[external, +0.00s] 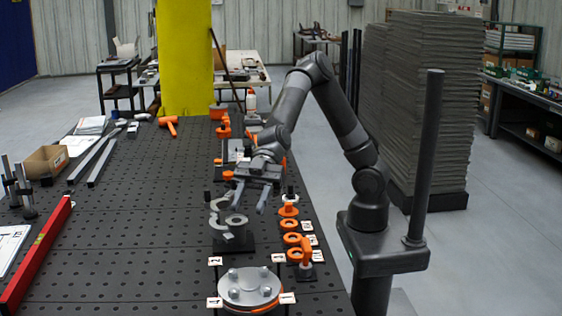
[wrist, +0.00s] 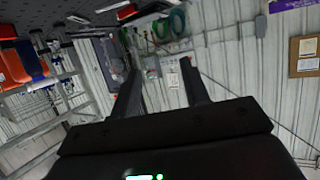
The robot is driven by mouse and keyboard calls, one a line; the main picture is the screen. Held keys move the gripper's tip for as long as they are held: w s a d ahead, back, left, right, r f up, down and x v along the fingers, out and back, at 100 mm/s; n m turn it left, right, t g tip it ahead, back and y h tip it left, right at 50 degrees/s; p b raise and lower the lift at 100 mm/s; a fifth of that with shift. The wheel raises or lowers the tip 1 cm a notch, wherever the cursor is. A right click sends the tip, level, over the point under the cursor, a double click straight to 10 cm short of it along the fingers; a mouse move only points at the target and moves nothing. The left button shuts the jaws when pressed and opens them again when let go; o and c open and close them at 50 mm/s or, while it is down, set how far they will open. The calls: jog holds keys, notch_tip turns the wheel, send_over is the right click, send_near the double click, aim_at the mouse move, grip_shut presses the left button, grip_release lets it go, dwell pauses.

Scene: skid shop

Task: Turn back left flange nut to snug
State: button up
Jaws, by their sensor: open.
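A round grey flange (external: 249,285) with an orange layer under it sits at the front of the dark perforated bench. Several nuts stand on its top; the back left one (external: 232,273) is at its far left. Small white numbered tags stand around the flange, one behind that nut. My gripper (external: 249,200) is above the bench, farther back than the flange and clear of the nut. Its two fingers are spread with nothing between them. In the wrist view, the open fingers (wrist: 160,70) point towards the room's wall; the flange and nuts are not seen there.
Grey ring parts on a dark stand (external: 234,241) are below my gripper. Orange rings (external: 291,239) and white tags line the bench's right edge. A red level (external: 36,258) lies at the left. The bench middle (external: 140,230) is clear.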

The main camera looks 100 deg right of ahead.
aim_at(234, 293)
jog(key=shift+w+a+f+g+h, duration=1.5)
jog(key=shift+w+a+f+h, duration=0.75)
jog(key=shift+w+h, duration=0.1)
jog(key=shift+s+a+r+h, duration=1.1)
jog(key=shift+r+h, duration=0.85)
jog(key=shift+r, duration=0.95)
jog(key=shift+g, duration=0.3)
jog(key=x, duration=0.5)
jog(key=d+x, duration=0.1)
jog(key=x, duration=0.9)
jog(key=shift+s+d+f, duration=0.2)
jog(key=shift+d+f, duration=0.1)
jog(key=shift+f, duration=0.4)
jog(key=shift+c, duration=0.4)
grip_shut()
